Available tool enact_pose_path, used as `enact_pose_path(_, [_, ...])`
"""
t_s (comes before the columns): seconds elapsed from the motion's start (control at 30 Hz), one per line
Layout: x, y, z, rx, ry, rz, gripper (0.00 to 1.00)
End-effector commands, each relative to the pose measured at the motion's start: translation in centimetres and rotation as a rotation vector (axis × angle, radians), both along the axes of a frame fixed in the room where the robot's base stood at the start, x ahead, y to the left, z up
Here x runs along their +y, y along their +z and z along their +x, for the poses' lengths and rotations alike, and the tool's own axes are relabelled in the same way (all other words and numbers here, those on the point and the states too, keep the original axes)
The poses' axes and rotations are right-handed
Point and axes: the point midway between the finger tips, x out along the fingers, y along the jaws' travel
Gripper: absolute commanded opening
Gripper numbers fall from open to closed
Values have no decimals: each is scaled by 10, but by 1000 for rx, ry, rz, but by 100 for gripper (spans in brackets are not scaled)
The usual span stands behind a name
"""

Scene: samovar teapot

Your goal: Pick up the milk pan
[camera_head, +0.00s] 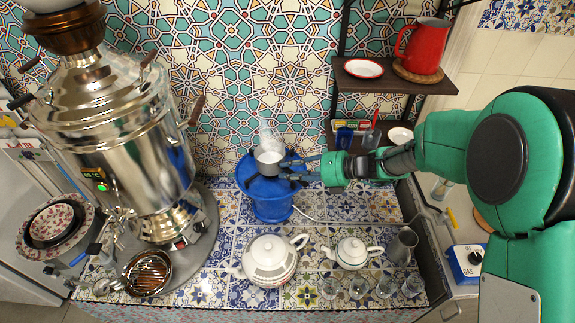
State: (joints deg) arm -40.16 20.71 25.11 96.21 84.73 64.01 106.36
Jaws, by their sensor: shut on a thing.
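The milk pan (269,158) is a small light metal pan with a pale wisp of steam above it. It sits level over the top of the blue burner (271,198); from this view I cannot tell whether it rests on it or is slightly raised. My gripper (297,170) reaches in from the right, its dark fingers at the pan's right side. It is shut on the pan's handle, which the fingers mostly hide.
A large steel samovar (118,135) stands left. A white teapot (269,262), a smaller teapot (351,253), a grey jug (402,246) and several glasses stand in front. A shelf with a red mug (421,46) rises behind right.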

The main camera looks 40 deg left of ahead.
Motion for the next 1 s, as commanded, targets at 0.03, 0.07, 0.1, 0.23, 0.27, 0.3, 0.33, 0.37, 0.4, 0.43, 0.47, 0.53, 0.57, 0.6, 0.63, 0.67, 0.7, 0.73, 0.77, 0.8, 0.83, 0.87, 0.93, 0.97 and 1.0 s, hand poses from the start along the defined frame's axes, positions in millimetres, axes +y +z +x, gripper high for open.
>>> enact_pose_path(0.03, [-5, 3, -3, -1, 0, 1, 0])
enact_pose_path(0.07, [-7, 3, -4, -1, -1, 2, 0])
enact_pose_path(0.1, [-11, 3, -6, -2, -1, 2, 0])
enact_pose_path(0.23, [-23, 5, -14, -1, -1, 2, 0])
enact_pose_path(0.27, [-25, 5, -15, -1, -1, 2, 0])
enact_pose_path(0.3, [-29, 5, -18, -1, -1, 2, 0])
enact_pose_path(0.33, [-32, 5, -20, -1, -1, 2, 0])
enact_pose_path(0.37, [-34, 6, -21, -1, -1, 2, 0])
enact_pose_path(0.4, [-37, 6, -23, -1, -1, 2, 0])
enact_pose_path(0.43, [-40, 7, -25, -1, -1, 2, 0])
enact_pose_path(0.47, [-42, 7, -27, 0, -2, 1, 0])
enact_pose_path(0.53, [-48, 7, -31, 0, -1, 2, 0])
enact_pose_path(0.57, [-50, 8, -32, -1, 0, 3, 0])
enact_pose_path(0.6, [-53, 9, -34, -1, 0, 3, 0])
enact_pose_path(0.63, [-56, 8, -35, -1, 0, 3, 0])
enact_pose_path(0.67, [-58, 8, -37, -1, 0, 3, 0])
enact_pose_path(0.7, [-61, 8, -39, 0, -1, 2, 0])
enact_pose_path(0.73, [-63, 9, -40, 0, -1, 2, 0])
enact_pose_path(0.77, [-64, 9, -41, 0, -1, 2, 0])
enact_pose_path(0.8, [-67, 10, -43, 0, -1, 2, 0])
enact_pose_path(0.83, [-69, 10, -44, 0, -1, 2, 0])
enact_pose_path(0.87, [-71, 10, -45, 0, -1, 2, 0])
enact_pose_path(0.93, [-74, 10, -47, 0, -1, 2, 0])
enact_pose_path(0.97, [-76, 10, -48, 0, -1, 2, 0])
enact_pose_path(1.0, [-78, 10, -49, 0, -1, 2, 0])
